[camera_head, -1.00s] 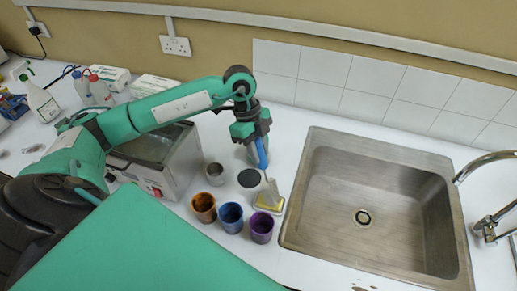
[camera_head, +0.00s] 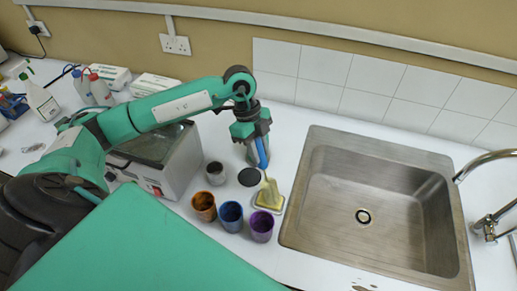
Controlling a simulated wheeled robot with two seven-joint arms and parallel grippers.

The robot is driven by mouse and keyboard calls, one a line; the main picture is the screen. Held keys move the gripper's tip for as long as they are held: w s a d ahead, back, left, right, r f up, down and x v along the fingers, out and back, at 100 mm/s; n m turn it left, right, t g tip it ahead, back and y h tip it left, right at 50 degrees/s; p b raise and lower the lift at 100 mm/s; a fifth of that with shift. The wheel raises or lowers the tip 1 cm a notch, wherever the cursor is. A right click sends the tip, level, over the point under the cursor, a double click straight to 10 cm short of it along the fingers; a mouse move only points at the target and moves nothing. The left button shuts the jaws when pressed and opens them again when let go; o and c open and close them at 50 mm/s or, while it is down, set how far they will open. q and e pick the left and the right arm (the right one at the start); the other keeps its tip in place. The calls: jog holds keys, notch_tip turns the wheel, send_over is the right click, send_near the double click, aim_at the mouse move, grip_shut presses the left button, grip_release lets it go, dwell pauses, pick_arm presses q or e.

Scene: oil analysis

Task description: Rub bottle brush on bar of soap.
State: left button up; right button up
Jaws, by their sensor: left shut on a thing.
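My left gripper (camera_head: 258,133) is shut on the blue handle of the bottle brush (camera_head: 262,155). The yellow soap lies in a pale dish on the counter, left of the sink. My right gripper is not in view.
An orange-brown cup (camera_head: 204,207), a blue cup (camera_head: 231,216) and a purple cup (camera_head: 261,228) stand just in front of the soap. A grey cup (camera_head: 215,173) and a black disc (camera_head: 249,177) are behind them. The steel sink (camera_head: 364,215) is to the right. A boxy device (camera_head: 163,163) stands left.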

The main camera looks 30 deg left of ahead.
aim_at(258, 139)
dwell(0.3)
pick_arm(q)
jog(key=shift+r+p, duration=0.7)
jog(key=shift+r, duration=0.1)
jog(key=shift+r+p, duration=1.9)
jog(key=shift+r, duration=0.8)
